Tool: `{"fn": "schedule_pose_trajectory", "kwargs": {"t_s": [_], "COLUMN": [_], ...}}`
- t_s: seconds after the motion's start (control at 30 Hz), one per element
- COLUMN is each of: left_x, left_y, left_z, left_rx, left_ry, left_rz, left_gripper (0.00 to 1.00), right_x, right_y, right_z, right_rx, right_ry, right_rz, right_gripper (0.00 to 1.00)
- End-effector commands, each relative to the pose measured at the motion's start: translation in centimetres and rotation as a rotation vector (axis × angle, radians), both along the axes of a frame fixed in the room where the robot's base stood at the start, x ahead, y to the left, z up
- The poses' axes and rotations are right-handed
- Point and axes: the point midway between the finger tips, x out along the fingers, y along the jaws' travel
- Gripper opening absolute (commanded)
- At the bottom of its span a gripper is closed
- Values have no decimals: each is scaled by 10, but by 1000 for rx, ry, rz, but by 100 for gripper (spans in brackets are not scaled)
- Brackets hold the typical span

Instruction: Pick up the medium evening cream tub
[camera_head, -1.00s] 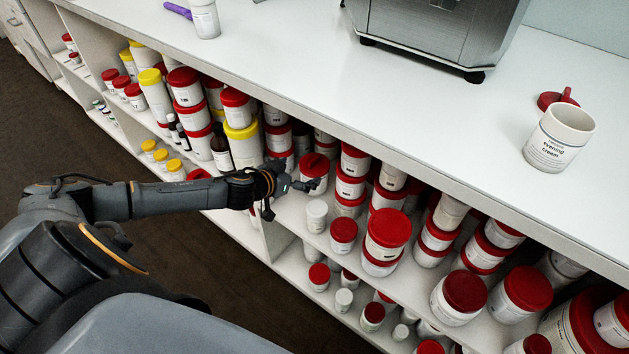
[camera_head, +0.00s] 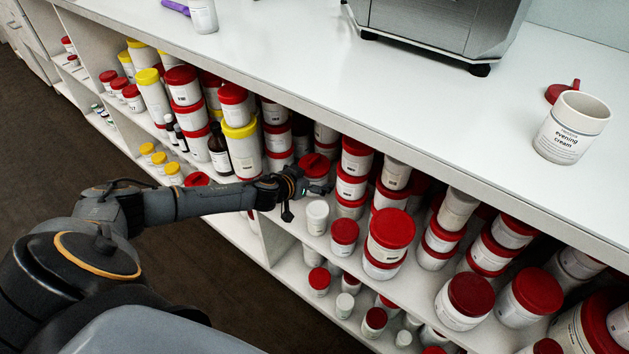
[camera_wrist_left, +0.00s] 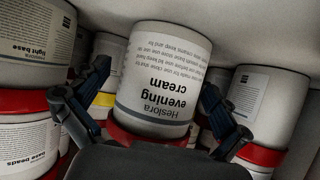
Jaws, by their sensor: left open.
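A white evening cream tub (camera_wrist_left: 160,75) with a red lid fills the middle of the left wrist view, where it appears upside down. My left gripper (camera_wrist_left: 155,88) is open, with one finger on each side of this tub; I cannot tell if they touch it. In the head view my left gripper (camera_head: 312,188) reaches into the shelf, just in front of a red-lidded tub (camera_head: 314,167), partly hidden by it. Another evening cream tub (camera_head: 571,128) stands open on the counter, its red lid (camera_head: 562,92) beside it. My right gripper is not in view.
Tubs crowd both sides: a light base tub (camera_wrist_left: 42,40) on the left and another white tub (camera_wrist_left: 265,100) on the right in the wrist view. The counter (camera_head: 400,110) overhangs the shelf. A small white jar (camera_head: 317,217) stands in front. A metal machine (camera_head: 440,35) stands on the counter.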

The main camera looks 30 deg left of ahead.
Motion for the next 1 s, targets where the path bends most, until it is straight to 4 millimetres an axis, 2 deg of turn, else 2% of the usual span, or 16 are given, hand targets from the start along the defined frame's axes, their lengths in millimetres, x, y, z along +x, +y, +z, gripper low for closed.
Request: {"fn": "schedule_pose_trajectory", "kwargs": {"t_s": [0.2, 0.23, 0.57, 0.87, 1.0], "left_x": [1, 1, 0, 0, -4], "left_y": [0, 0, 0, 0, 1], "left_z": [0, 0, 0, 3, 12], "left_rx": [0, 0, 0, 0, 0], "left_ry": [1, 1, 1, -1, -1], "left_rz": [0, 0, 0, 0, 0], "left_gripper": [100, 96, 29, 27, 27], "right_x": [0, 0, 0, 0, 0], "right_y": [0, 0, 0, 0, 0], "right_z": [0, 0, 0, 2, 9], "right_rx": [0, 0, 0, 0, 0], "right_ry": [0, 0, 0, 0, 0], "right_rz": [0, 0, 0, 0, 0], "right_gripper": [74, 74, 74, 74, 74]}}
